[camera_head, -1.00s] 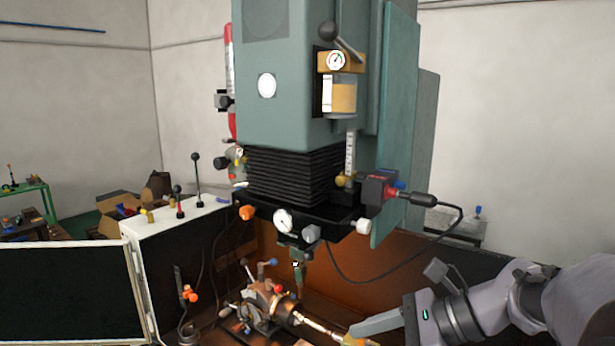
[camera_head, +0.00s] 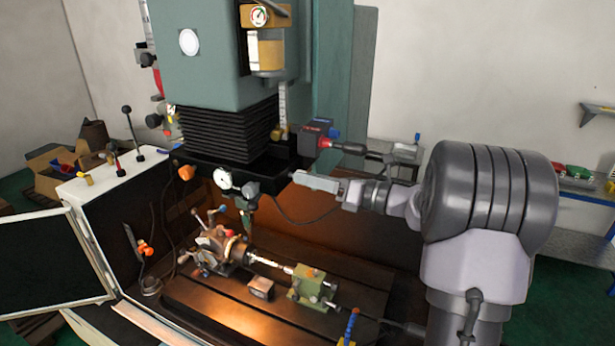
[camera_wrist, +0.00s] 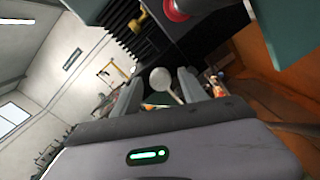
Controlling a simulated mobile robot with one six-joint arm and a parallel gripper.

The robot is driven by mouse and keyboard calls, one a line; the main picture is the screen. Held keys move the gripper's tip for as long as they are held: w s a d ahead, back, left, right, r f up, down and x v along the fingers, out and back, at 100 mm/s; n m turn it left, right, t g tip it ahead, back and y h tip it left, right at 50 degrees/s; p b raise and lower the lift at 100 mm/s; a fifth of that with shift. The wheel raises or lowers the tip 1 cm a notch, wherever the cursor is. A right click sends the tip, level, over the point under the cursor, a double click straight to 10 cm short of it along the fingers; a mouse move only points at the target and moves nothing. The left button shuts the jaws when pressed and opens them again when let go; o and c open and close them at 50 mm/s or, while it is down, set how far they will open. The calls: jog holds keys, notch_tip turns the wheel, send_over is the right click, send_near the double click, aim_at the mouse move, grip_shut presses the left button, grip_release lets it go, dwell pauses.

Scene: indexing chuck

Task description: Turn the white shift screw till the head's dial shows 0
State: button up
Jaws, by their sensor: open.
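The white shift screw (camera_wrist: 160,79) shows in the wrist view as a pale round knob on a thin stem. It lies between the two fingers of my open gripper (camera_wrist: 160,88); I cannot tell whether either finger touches it. In the head view my gripper (camera_head: 300,180) is at the right side of the machine head's black lower block and hides the screw. The dial (camera_head: 222,179) is a round white face on the front of that block, left of my gripper. Its reading is too small to make out.
A red and black unit (camera_head: 318,134) with a cable sits just above my gripper. The spindle (camera_head: 247,222) hangs below the head. Under it, the indexing chuck (camera_head: 222,246) and a green tailstock (camera_head: 312,285) stand on the machine table (camera_head: 210,305). The white control cabinet (camera_head: 110,187) is at left.

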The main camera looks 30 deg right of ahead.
jog(key=shift+w+a, duration=0.3)
jog(key=shift+w, duration=0.15)
grip_shut()
jog(key=shift+n+b, duration=0.3)
jog(key=shift+b, duration=0.1)
jog(key=shift+f+n+y+b, duration=0.1)
jog(key=shift+n+y+b, duration=0.15)
jog(key=shift+n+b, duration=6.15)
jog(key=shift+f+n+y+b, duration=0.1)
jog(key=shift+n+y+b, duration=0.15)
jog(key=shift+n+b, duration=6.15)
jog(key=shift+b, duration=0.7)
